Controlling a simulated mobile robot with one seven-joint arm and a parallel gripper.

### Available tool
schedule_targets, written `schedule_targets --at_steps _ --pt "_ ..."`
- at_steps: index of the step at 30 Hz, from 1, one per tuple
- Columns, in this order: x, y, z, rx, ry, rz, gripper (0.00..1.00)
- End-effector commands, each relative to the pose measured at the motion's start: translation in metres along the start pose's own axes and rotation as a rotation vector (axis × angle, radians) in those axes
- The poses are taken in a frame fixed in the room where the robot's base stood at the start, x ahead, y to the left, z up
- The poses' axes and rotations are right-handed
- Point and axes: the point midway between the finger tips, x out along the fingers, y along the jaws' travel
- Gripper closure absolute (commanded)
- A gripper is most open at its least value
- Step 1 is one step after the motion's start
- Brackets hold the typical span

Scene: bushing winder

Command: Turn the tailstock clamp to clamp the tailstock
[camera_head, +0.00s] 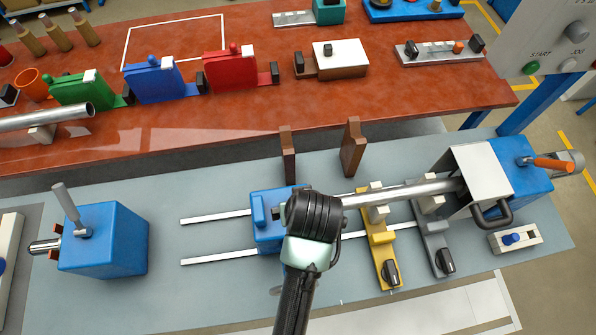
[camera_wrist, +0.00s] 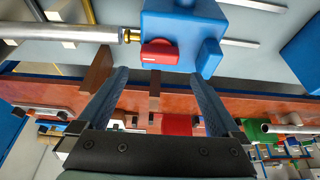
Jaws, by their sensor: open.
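The blue tailstock (camera_head: 262,236) sits on two pale rails (camera_head: 215,216) in the middle of the grey bench. In the wrist view its blue body (camera_wrist: 187,22) fills the top centre. The red clamp handle (camera_wrist: 159,52) is on the tailstock's near face in that view. My gripper (camera_wrist: 159,73) is open and empty. Its two fingertips lie just short of the tailstock, with the red handle roughly between them; I see no contact. In the head view my wrist covers the tailstock's right part, the clamp and my fingers.
A steel bar (camera_head: 410,191) runs from the tailstock to the white-fronted housing (camera_head: 480,180). Yellow (camera_head: 382,250) and grey (camera_head: 434,240) supports stand under it. Brown posts (camera_head: 353,147) rise behind. A blue block with a lever (camera_head: 103,241) stands left. The red table (camera_head: 190,135) lies beyond.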

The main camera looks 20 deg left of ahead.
Motion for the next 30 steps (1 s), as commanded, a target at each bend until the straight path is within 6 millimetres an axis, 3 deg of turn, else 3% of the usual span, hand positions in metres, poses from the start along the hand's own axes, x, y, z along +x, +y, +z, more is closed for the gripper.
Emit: schedule_targets --at_steps 9,15,28,30 --pt "0.055 0.000 -0.001 0.000 0.000 0.000 0.00" --pt "0.077 0.000 -0.002 0.000 0.003 0.001 0.00" --pt "0.086 0.000 -0.002 0.000 0.004 0.002 0.00" --pt "0.086 0.001 -0.002 0.000 0.004 0.002 0.09"
